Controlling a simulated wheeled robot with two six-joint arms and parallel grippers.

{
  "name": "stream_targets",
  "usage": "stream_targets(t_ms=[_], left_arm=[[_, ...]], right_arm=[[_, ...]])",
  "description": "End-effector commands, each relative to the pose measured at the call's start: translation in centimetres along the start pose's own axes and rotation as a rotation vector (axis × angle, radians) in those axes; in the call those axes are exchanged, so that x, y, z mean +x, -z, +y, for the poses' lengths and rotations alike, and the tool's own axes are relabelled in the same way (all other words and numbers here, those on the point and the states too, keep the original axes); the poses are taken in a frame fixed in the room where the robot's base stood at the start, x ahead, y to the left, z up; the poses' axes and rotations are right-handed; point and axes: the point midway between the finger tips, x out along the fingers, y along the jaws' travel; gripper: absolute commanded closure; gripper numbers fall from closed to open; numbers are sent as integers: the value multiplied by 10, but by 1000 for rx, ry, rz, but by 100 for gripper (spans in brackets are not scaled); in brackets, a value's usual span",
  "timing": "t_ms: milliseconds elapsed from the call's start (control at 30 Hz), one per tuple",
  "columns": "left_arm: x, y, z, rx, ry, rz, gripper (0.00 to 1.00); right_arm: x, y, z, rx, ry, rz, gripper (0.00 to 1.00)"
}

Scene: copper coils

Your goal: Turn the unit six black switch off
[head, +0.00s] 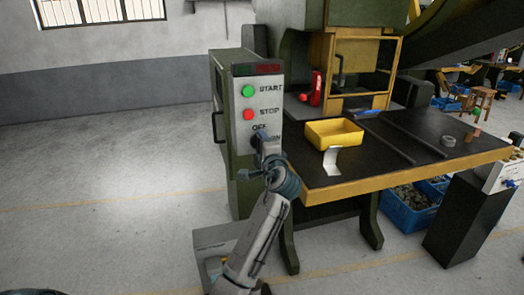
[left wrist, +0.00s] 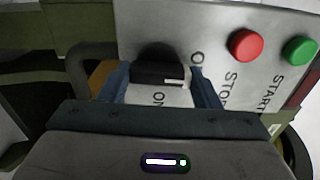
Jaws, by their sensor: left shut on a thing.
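The black switch (left wrist: 160,73) is on the pale control panel (head: 243,110), below the green START button (head: 248,91) and the red STOP button (head: 248,114). In the left wrist view the switch lies between my left gripper's fingers (left wrist: 160,85), with the OFF and ON lettering partly covered beside it. My left gripper (head: 266,148) is at the panel and shut on the switch. In the head view the gripper mostly hides the switch. In the left wrist view the STOP button (left wrist: 246,45) and START button (left wrist: 299,51) are to the right. My right gripper is not in view.
A black worktable (head: 400,178) with a yellow edge stands right of the panel, holding a yellow tray (head: 334,145). Blue crates (head: 408,218) are below it. A dark pedestal (head: 467,215) stands at the right. The floor at the left is clear.

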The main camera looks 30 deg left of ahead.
Motion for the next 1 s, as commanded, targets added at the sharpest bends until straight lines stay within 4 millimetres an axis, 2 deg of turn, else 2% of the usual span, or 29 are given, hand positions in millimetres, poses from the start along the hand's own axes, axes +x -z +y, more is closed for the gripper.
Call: stream_targets(t_ms=[233,667,700,767,800,1000], left_arm=[[0,0,2,-52,-3,-1,66],[0,0,2,-60,-4,-1,66],[0,0,2,-60,-4,-1,37],[0,0,2,-59,-4,-1,25],[0,0,2,-59,-4,0,21],[0,0,1,-59,-2,0,21]], right_arm=[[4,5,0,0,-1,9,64],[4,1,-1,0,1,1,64],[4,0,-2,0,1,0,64],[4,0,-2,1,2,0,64],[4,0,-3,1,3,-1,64],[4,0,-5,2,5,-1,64]])
